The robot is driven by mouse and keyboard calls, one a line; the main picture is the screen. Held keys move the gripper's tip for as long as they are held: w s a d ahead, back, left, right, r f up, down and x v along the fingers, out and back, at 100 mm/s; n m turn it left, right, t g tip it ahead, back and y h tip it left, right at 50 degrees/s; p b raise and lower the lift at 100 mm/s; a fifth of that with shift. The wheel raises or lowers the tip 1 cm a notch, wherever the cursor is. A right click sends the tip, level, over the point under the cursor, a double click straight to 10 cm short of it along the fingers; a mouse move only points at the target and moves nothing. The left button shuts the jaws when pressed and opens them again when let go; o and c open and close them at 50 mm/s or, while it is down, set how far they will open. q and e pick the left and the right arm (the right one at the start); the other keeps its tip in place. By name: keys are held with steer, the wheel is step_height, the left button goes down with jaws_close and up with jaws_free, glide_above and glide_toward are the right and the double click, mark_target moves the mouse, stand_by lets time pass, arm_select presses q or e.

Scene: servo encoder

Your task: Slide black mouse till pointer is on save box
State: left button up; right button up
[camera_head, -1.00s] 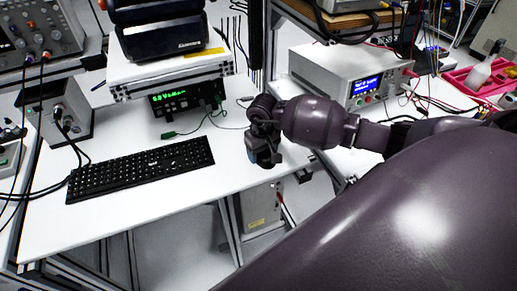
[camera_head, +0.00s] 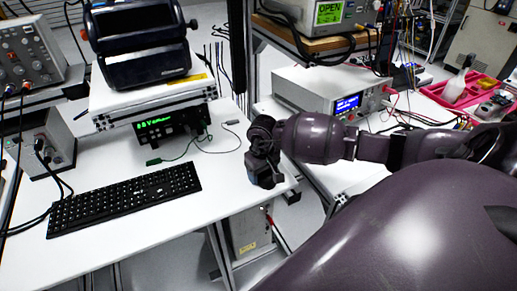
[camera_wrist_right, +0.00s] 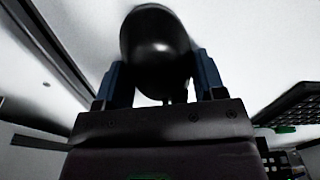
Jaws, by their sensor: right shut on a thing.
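The black mouse (camera_wrist_right: 157,48) is a dark, rounded, glossy shape on the white surface in the right wrist view. It sits between the two blue fingers of my right gripper (camera_wrist_right: 160,80), which is shut on it. In the head view my right gripper (camera_head: 264,178) is low at the white table's right end, right of the keyboard. The mouse is hidden or too dark to tell there. A small screen (camera_head: 329,13) at the top shows "OPEN" on green. I cannot make out a pointer or a save box. My left gripper is not in view.
A black keyboard (camera_head: 125,200) lies on the white table (camera_head: 120,250). A meter with green digits (camera_head: 168,125) and loose leads stands behind. A grey instrument with a blue display (camera_head: 347,103) stands right, beyond a gap. The table's right edge is close to my gripper.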

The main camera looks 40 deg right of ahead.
steer(key=shift+s+d, duration=0.3)
steer(key=shift+d, duration=0.3)
steer(key=shift+s+d, duration=0.3)
steer(key=shift+d, duration=0.3)
steer(key=o, duration=1)
step_height(320, 180, up, 11)
steer(key=shift+b, duration=0.45)
steer(key=shift+a+f, duration=0.1)
steer(key=shift+f, duration=0.05)
